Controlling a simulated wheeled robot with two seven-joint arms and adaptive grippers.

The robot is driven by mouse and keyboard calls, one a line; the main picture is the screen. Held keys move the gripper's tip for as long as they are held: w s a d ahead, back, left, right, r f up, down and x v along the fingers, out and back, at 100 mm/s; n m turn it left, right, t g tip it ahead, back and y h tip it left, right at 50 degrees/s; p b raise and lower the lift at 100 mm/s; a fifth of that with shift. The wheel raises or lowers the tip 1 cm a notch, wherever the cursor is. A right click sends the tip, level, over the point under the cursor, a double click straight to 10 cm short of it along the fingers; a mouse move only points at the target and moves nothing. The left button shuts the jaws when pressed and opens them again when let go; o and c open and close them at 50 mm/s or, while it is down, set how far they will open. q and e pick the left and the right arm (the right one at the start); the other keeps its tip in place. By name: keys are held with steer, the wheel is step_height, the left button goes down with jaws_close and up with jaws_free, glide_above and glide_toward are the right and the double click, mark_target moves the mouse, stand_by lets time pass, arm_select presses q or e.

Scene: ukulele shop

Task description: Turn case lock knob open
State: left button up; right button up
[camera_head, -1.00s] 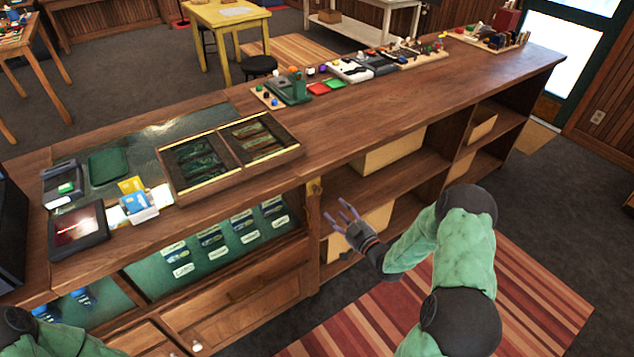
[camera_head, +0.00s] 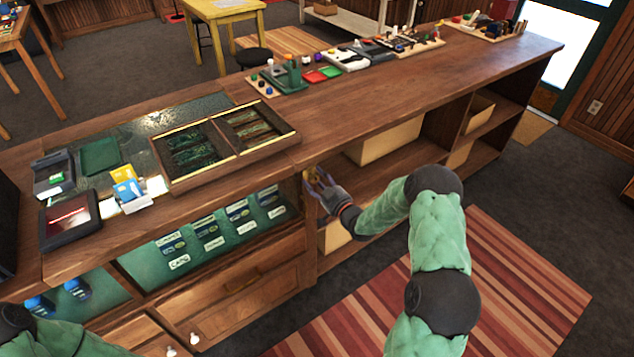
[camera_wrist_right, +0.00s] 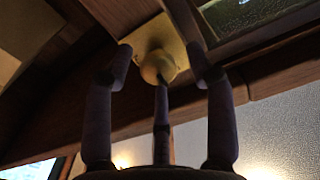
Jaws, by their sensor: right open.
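The case lock knob (camera_wrist_right: 158,67) is a round brass knob on a brass plate (camera_wrist_right: 150,38), seen in the right wrist view at the corner of the case frame. My right gripper (camera_wrist_right: 158,75) is open, with its fingers spread around the knob; I cannot tell whether any finger touches it. In the head view my right gripper (camera_head: 318,182) is at the post beside the glass display case (camera_head: 215,238) and hides the knob. Of my left arm only a green sleeve shows at the lower left; its gripper is outside the picture.
The wooden counter (camera_head: 400,105) runs above the case and the open shelves. A divided wooden tray (camera_head: 222,145) sits on top, near the case. Drawers (camera_head: 245,290) lie below the case. A striped rug (camera_head: 500,290) covers clear floor in front.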

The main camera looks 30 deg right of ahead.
jaws_close()
